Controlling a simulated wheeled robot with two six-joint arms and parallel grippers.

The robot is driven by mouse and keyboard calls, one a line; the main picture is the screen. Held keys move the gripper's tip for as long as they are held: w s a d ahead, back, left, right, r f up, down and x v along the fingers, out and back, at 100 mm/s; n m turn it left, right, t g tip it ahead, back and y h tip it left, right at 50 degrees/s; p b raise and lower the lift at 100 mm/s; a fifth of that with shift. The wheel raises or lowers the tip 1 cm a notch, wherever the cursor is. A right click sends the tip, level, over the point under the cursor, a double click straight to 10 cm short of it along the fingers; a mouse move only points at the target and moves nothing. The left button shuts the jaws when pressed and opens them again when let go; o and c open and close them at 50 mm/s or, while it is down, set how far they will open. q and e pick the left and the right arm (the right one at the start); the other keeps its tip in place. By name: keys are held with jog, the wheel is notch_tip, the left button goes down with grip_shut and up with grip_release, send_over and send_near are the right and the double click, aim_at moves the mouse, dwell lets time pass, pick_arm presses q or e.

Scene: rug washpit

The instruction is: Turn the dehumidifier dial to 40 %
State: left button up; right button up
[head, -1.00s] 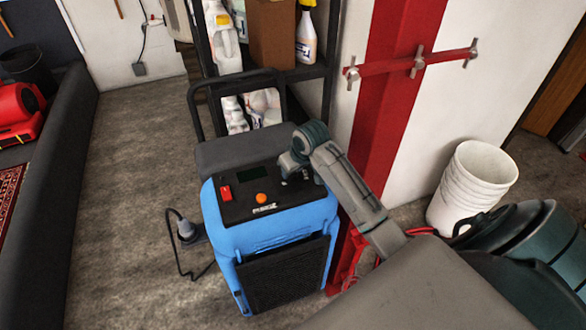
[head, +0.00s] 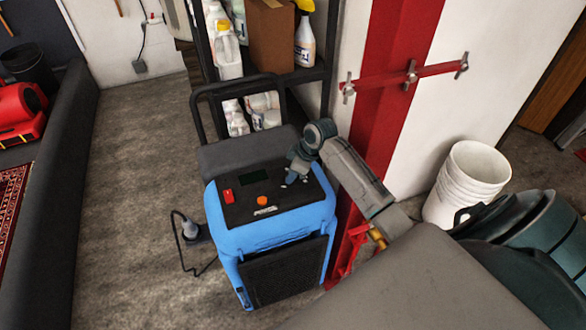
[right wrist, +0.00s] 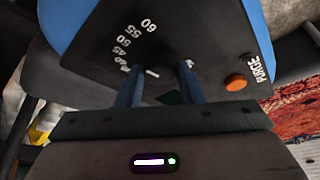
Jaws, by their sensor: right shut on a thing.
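The blue dehumidifier (head: 285,226) stands upright on the floor in the head view, with a black top panel (head: 240,208). My right gripper (head: 291,182) points down at the panel's right side. In the right wrist view its two fingers stand either side of the black dial (right wrist: 155,82), and it is shut on the dial. A short white mark on the dial points left, toward the low end of the printed scale (right wrist: 128,45). The lowest number is partly hidden by a finger, so the exact setting is unclear. My left gripper is out of view.
The panel also carries an orange purge button (head: 262,201), a red switch (head: 228,195) and a dark display. A shelf with bottles (head: 305,40) stands behind. A red post (head: 385,95) and white buckets (head: 466,185) stand right.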

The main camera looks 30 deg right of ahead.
jog(key=n+g+y, duration=0.1)
jog(key=n, duration=0.2)
jog(key=shift+w+d+n, duration=0.1)
jog(key=shift+w+n, duration=0.05)
jog(key=shift+n, duration=0.25)
jog(key=shift+w+n+g+y+b, duration=0.1)
jog(key=shift+n+g+y+b, duration=0.5)
jog(key=shift+n, duration=1.6)
jog(key=shift+g, duration=0.3)
jog(key=o, duration=1)
jog(key=shift+h, duration=0.3)
jog(key=shift+c, duration=0.2)
jog(key=shift+r, duration=0.1)
jog(key=p+v, duration=0.6)
jog(key=v, duration=0.1)
jog(key=shift+r, duration=0.15)
jog(key=shift+d, duration=0.1)
